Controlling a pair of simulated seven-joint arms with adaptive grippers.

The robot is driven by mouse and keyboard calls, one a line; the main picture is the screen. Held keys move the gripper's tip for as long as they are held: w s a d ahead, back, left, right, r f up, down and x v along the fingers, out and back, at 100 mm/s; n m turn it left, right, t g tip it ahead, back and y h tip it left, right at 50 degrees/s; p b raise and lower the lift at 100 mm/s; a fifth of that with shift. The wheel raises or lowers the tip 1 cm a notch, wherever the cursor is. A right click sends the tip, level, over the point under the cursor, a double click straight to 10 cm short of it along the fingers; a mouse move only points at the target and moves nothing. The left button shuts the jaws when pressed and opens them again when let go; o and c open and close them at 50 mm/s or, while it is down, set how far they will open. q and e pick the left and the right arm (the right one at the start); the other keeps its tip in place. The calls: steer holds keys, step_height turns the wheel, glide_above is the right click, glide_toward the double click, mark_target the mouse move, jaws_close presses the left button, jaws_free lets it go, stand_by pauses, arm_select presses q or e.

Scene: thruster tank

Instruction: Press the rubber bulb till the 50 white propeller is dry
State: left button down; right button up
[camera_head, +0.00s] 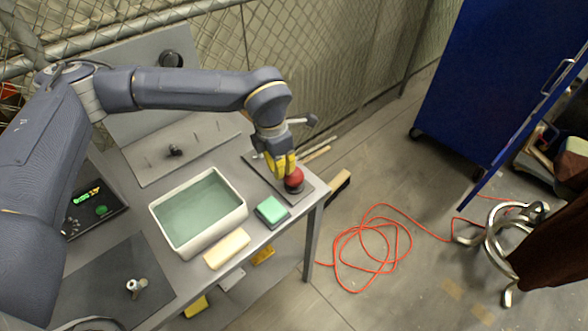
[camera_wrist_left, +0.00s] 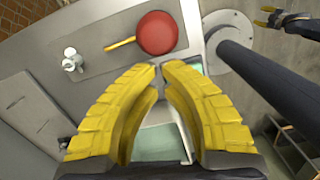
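The red rubber bulb (camera_head: 295,179) sits at the front end of a small grey plate. In the left wrist view it is the red disc (camera_wrist_left: 156,33), with an orange nozzle pointing along the plate. A small white propeller (camera_wrist_left: 72,60) stands at the plate's other end. In the head view that spot is mostly hidden behind my left gripper. My left gripper (camera_head: 287,172) is just beside the bulb, pointing down. In the wrist view its yellow fingertips (camera_wrist_left: 160,65) come together with nothing between them; contact with the bulb cannot be told. My right gripper (camera_wrist_left: 266,15) shows open in the wrist view.
A white tank (camera_head: 166,235) of greenish water stands left of the plate. A metal fitting (camera_head: 136,286) sits on a dark mat (camera_head: 105,270).

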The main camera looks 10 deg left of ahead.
arm_select(q)
step_height(320, 180, up, 9)
steer(key=shift+s+a+r, duration=0.15)
steer(key=shift+s+a, duration=0.1)
steer(key=shift+a, duration=0.1)
stand_by(0.7)
steer(key=c, duration=2.1)
jaws_free()
jaws_close()
steer(key=w+d+f, duration=0.2)
steer(key=d+f, duration=0.1)
steer(key=shift+w+f, duration=0.1)
steer(key=shift+f, duration=0.05)
steer(key=shift+a, duration=0.1)
steer(key=shift+w+d+f, duration=0.1)
steer(key=shift+d+f, duration=0.05)
steer(key=shift+f, duration=1.6)
steer(key=shift+w+d+f, duration=0.1)
steer(key=shift+f, duration=1.6)
